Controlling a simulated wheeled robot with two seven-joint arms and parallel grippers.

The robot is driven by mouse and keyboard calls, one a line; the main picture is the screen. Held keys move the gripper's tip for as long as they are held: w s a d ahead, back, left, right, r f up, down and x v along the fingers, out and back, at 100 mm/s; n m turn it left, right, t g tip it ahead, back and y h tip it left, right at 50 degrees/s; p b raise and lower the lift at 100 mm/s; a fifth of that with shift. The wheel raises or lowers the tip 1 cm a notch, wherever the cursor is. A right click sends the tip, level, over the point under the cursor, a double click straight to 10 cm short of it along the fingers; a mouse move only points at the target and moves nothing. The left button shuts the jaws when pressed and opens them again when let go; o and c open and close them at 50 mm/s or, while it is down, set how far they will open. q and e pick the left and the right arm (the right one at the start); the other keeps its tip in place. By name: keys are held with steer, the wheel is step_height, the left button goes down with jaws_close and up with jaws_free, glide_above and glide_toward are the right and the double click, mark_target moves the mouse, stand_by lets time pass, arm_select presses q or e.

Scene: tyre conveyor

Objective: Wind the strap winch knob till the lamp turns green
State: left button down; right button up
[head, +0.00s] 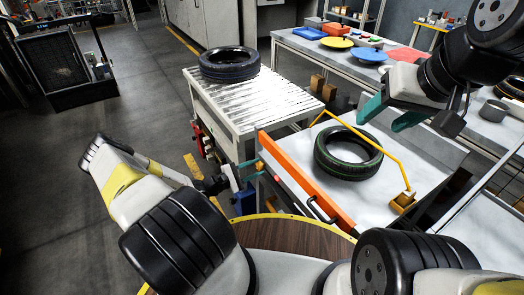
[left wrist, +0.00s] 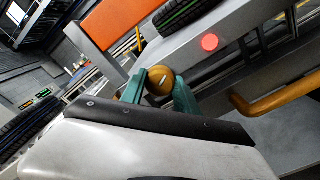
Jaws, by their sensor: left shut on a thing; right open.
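In the left wrist view the winch knob (left wrist: 160,80) is a round orange-brown ball with a pale mark. The two green fingers of my left gripper (left wrist: 158,86) are shut on it, one on each side. The lamp (left wrist: 209,42) glows red on the grey frame to the right of the knob. In the head view my left gripper (head: 250,167) is small at the left end of the orange panel, and the knob is hard to make out there. My right gripper (head: 392,114) is open and empty, above the pale bench behind the green-lined tyre.
The green-lined tyre (head: 348,170) lies on the pale bench (head: 290,145), with a bent yellow bar (head: 372,135) around it. An orange panel (head: 305,182) edges the bench. Another tyre (head: 229,72) lies on the roller conveyor (head: 282,100). A table with coloured plates (head: 337,43) stands behind.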

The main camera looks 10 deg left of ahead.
stand_by(0.3)
arm_select(q)
steer(key=c, duration=0.9)
jaws_free()
steer(key=v, duration=0.8)
